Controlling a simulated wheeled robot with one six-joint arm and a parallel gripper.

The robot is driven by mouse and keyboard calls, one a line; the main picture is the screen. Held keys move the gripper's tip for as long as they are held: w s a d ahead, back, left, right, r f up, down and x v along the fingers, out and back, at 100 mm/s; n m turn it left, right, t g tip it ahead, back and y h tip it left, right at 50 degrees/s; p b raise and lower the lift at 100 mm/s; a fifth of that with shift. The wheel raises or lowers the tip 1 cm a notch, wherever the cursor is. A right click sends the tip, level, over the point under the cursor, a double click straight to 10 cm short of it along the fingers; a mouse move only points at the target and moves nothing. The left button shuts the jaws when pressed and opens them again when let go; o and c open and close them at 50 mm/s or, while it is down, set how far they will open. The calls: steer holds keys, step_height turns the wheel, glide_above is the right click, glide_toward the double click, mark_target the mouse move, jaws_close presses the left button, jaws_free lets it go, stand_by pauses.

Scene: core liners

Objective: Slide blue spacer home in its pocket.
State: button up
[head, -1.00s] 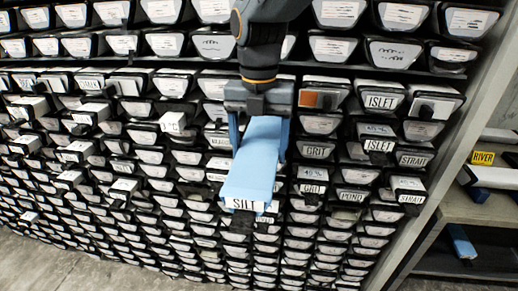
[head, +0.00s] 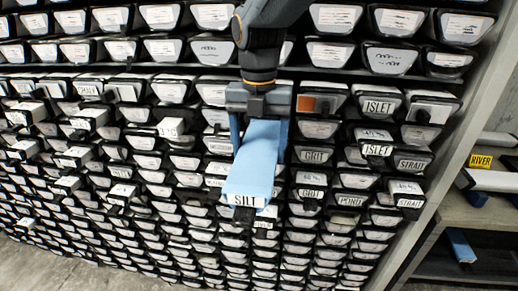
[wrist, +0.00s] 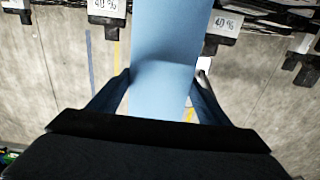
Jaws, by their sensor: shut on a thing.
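The blue spacer (head: 258,165) is a long light-blue block with a white front label reading SILT. My gripper (head: 262,140) is shut on it, one finger on each side, and holds it in front of the rack of liners. In the wrist view the blue spacer (wrist: 163,60) runs up out of the top of the picture between the fingers of my gripper (wrist: 160,95). The spacer's far end and whatever pocket lies behind it are hidden in the head view.
The rack (head: 300,72) holds many stacked trays with white fronts. A shelf at right holds a white piece with a yellow RIVER label (head: 481,161) and another blue block (head: 461,246).

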mark_target(261, 140)
steer(key=shift+w+d, duration=0.15)
steer(key=shift+w, duration=1.45)
steer(key=o, duration=1.2)
steer(key=shift+s, duration=0.15)
